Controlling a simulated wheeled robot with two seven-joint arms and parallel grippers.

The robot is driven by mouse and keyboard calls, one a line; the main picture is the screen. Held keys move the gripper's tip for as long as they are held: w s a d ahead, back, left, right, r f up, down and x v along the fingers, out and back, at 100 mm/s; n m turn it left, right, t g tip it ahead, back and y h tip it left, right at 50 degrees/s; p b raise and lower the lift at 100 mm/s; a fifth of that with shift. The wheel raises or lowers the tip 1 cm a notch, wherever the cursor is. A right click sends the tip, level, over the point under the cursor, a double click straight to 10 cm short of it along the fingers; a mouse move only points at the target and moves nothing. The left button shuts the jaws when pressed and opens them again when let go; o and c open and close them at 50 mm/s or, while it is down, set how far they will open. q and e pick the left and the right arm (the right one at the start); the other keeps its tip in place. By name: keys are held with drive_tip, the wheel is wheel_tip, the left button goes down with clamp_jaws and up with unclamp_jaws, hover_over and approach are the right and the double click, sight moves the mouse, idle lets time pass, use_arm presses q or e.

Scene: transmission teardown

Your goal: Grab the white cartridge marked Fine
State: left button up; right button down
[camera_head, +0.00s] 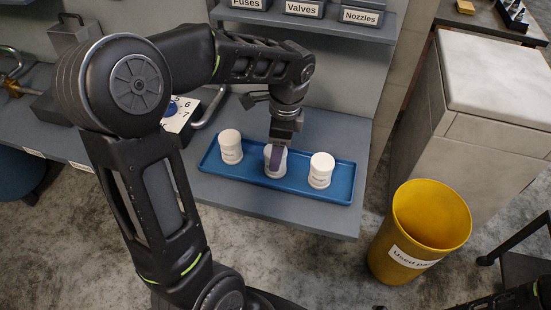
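Three white cartridges stand upright in a blue tray (210,160) on the grey shelf: a left one (231,147), a middle one (268,168) and a right one (320,170). Each seems to bear a small label, too small to read, so I cannot tell which is marked Fine. My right gripper is out of view; only dark parts of mine show at the bottom right.
A yellow bin (425,230) labelled "Used pa…" stands on the floor right of the shelf. A grey cabinet (480,110) is behind it. Bins labelled Fuses, Valves (302,9) and Nozzles (360,17) sit on an upper shelf. A numbered white board (181,112) lies left of the tray.

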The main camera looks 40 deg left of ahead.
use_arm(q)
drive_tip(key=f, duration=0.3)
drive_tip(key=shift+s+a+f, duration=0.2)
drive_tip(key=shift+a+f, duration=0.05)
drive_tip(key=shift+f, duration=0.1)
drive_tip(key=shift+c, duration=0.3)
drive_tip(key=c, duration=1.1)
drive_tip(key=shift+r, duration=0.2)
wheel_tip(320, 180, up, 10)
drive_tip(key=shift+f, duration=0.15)
idle(0.3)
